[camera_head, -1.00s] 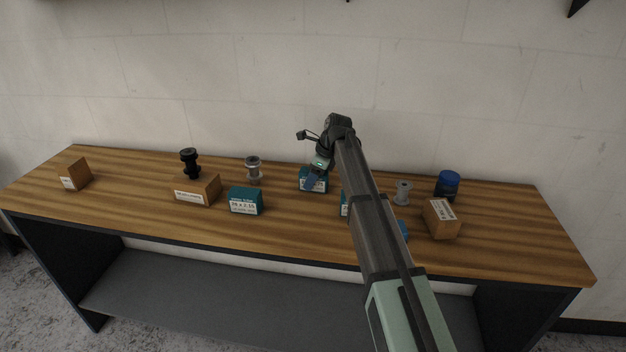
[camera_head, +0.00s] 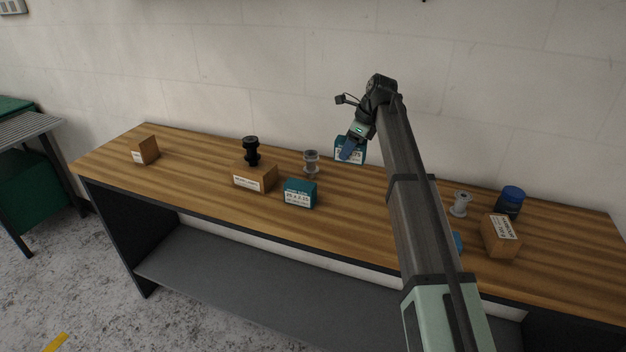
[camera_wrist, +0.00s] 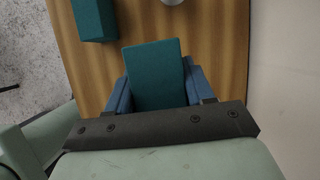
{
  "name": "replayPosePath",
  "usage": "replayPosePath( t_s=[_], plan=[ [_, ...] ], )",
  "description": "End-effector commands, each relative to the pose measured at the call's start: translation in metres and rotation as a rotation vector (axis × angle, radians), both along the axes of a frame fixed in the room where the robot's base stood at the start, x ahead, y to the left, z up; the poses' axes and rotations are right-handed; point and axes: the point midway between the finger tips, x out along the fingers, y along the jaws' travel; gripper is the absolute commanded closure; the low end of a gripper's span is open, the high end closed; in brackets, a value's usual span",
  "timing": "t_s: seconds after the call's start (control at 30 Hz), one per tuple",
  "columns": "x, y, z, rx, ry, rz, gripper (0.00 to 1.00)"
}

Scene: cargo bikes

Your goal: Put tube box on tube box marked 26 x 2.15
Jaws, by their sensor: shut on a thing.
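My gripper (camera_head: 352,146) is shut on a teal tube box (camera_head: 343,158) with a white label; its print is too small to read. The held box is in the air above the back of the bench. In the wrist view the held box (camera_wrist: 153,75) sits between the blue fingers. Another teal tube box (camera_head: 300,194) stands on the bench, in front and to the left of my gripper; its label seems to end in "x 2.15", the first number unclear. It also shows at the upper left of the wrist view (camera_wrist: 93,20).
On the wooden bench (camera_head: 215,165) stand brown boxes (camera_head: 255,178) (camera_head: 145,151) (camera_head: 501,237), a black hub (camera_head: 251,150), silver hubs (camera_head: 311,161) (camera_head: 460,204) and a blue-lidded jar (camera_head: 510,201). A blue thing (camera_head: 458,241) is partly hidden by my arm.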

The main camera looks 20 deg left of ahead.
Motion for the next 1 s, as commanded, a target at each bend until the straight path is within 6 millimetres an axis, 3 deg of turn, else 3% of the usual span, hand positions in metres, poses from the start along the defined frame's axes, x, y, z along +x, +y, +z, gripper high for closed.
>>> replayPosePath(
  t_s=[0.03, 0.2, 0.4, 0.57, 1.0],
  plan=[
    [-0.012, 0.021, 0.007, 0.001, -0.002, 0.027, 0.84],
    [-0.05, 0.074, 0.027, 0.001, -0.001, 0.102, 0.84],
    [-0.089, 0.113, 0.047, 0.001, -0.002, 0.159, 0.84],
    [-0.112, 0.123, 0.061, 0.001, -0.002, 0.138, 0.84],
    [-0.111, 0.116, 0.05, 0.0, 0.0, -0.037, 0.84]
  ],
)
